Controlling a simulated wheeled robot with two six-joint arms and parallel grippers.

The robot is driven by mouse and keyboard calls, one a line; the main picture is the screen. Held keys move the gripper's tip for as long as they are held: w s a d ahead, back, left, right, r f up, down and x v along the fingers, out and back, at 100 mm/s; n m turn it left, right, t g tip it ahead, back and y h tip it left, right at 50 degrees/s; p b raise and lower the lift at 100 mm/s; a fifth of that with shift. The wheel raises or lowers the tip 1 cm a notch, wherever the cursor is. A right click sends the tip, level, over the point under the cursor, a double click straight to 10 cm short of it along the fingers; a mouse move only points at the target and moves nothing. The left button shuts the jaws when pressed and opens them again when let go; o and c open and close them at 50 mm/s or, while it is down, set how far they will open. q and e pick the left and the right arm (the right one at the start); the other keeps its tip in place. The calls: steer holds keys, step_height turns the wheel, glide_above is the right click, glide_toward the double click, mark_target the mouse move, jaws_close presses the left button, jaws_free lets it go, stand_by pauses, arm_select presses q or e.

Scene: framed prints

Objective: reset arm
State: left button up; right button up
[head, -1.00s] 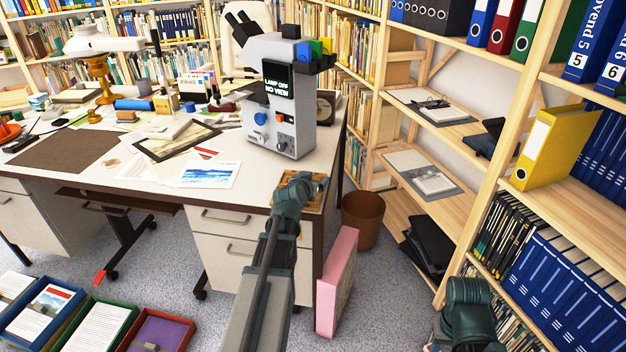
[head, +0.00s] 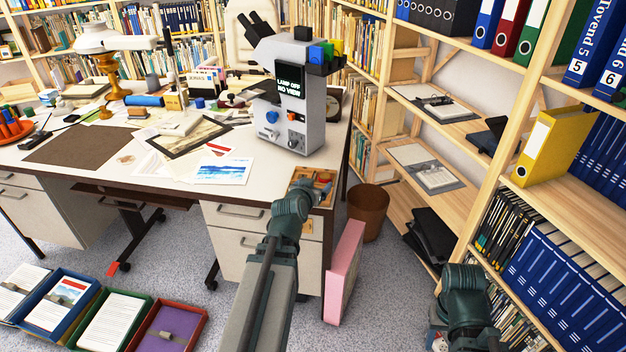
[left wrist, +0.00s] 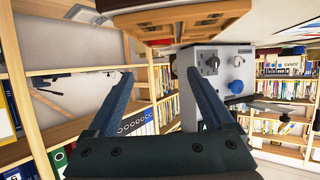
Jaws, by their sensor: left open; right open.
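My left arm rises from the bottom middle of the head view, and its wrist end stands in front of the desk's near right corner; its fingers are hidden there. In the left wrist view my left gripper (left wrist: 163,73) is open, with two dark fingers apart and nothing between them. That view is upside down and shows the grey microscope (left wrist: 222,75) and a wooden tray (left wrist: 190,22) beyond the fingers. In the head view part of my right arm shows at the bottom right, by the shelf; its fingers do not show.
The microscope stands on the desk (head: 110,178), near the tool tray (head: 325,200) at its corner. A pink box (head: 343,272) and a brown bin (head: 368,208) stand on the floor by the desk. Shelves (head: 560,185) close off the right. Coloured trays (head: 165,305) lie at the lower left.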

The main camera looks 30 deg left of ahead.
stand_by(0.4)
arm_select(q)
steer(key=s+d+r+m+g+h+p, duration=0.1)
steer(key=s+d+m+g+h+p, duration=0.15)
steer(key=d+p, duration=0.6)
steer(key=s+d+r+m+g+h+p, duration=0.1)
steer(key=s+d+m+g+h+p, duration=0.2)
steer(key=d, duration=1)
steer(key=s+d+r+g+y+p, duration=0.2)
steer(key=s+d+g+p, duration=0.2)
steer(key=s, duration=0.3)
steer(key=s+d+r+m+g+y+p, duration=0.1)
steer(key=s+d+r+g+p, duration=0.1)
steer(key=s+d+g+p, duration=0.2)
steer(key=s+d, duration=0.2)
steer(key=s, duration=0.1)
steer(key=shift+s+d+r+y, duration=0.25)
steer(key=shift+s+d+y, duration=0.05)
steer(key=shift+d+y, duration=0.05)
